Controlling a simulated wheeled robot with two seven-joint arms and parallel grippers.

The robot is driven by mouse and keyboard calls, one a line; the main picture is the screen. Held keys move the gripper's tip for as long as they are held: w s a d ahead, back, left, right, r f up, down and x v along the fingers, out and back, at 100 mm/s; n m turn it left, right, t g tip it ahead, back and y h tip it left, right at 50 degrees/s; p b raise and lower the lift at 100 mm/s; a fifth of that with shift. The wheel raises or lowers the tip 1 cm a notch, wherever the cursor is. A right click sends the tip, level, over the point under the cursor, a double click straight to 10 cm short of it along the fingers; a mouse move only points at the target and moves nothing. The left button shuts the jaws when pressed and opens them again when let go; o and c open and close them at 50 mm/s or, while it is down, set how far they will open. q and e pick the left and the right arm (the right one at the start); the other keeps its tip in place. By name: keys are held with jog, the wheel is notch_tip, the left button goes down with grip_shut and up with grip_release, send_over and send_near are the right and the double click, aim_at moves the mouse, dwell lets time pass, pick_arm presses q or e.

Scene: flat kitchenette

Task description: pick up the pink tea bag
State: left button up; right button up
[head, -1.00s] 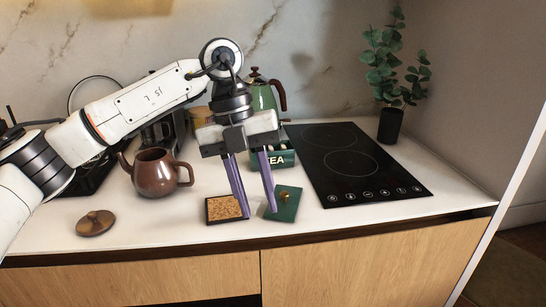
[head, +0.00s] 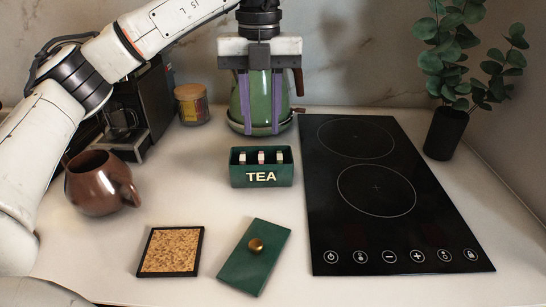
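The green TEA box (head: 262,178) stands open on the white counter in the head view, in front of the green kettle. Three small tea bags (head: 261,158) stand in a row inside it, with pale tops; I cannot tell which one is pink. Its green lid (head: 254,270) with a brass knob lies on the counter in front. My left gripper (head: 261,131) points down with its two purple fingers apart and nothing between them. It shows above the box in the picture, in front of the kettle. My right gripper is not in view.
The green kettle (head: 262,98) is partly hidden behind my gripper. A black cooktop (head: 345,225) lies right of the box, with a potted plant (head: 445,133) beyond. A brown teapot (head: 98,185), a cork coaster (head: 171,250) and a jar (head: 191,105) are to the left.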

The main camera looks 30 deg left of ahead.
aim_at(261, 157)
pick_arm(q)
jog(key=f, duration=0.4)
jog(key=shift+s, duration=0.3)
jog(key=shift+f, duration=2.65)
grip_shut()
